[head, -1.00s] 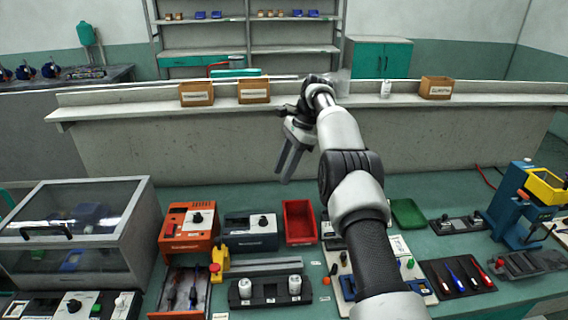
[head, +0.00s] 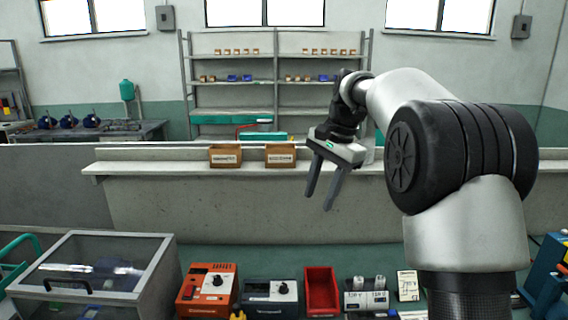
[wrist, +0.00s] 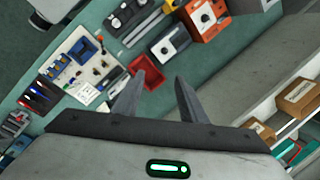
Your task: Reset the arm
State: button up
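My gripper (head: 325,188) hangs from my raised arm above the back of the green bench, in front of the grey back panel. Its two dark fingers point down and stand apart, with nothing between them. In the wrist view my gripper (wrist: 160,92) also shows both fingers spread and empty, with the bench well below them. A red bin (head: 321,291) stands on the bench beneath my gripper, and it shows near the left finger in the wrist view (wrist: 140,75).
A clear-lidded box (head: 95,272) stands at the left. An orange device (head: 207,290) and a dark grey device (head: 270,297) stand left of the red bin. Cardboard bins (head: 225,155) sit on the ledge (head: 140,164). The air around my gripper is clear.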

jog(key=s+d+r+n+t+h, duration=0.1)
jog(key=s+n, duration=0.1)
jog(key=s, duration=0.6)
jog(key=s+d+r+n+t+p, duration=0.1)
jog(key=s+n, duration=0.1)
jog(key=s, duration=0.6)
jog(key=s+d+r+n+t+h, duration=0.1)
jog(key=s+d+r+n, duration=0.1)
jog(key=s, duration=0.6)
jog(key=s+d+f+n+t, duration=0.1)
jog(key=s+f+n, duration=0.2)
jog(key=s+f, duration=0.3)
jog(key=s, duration=0.3)
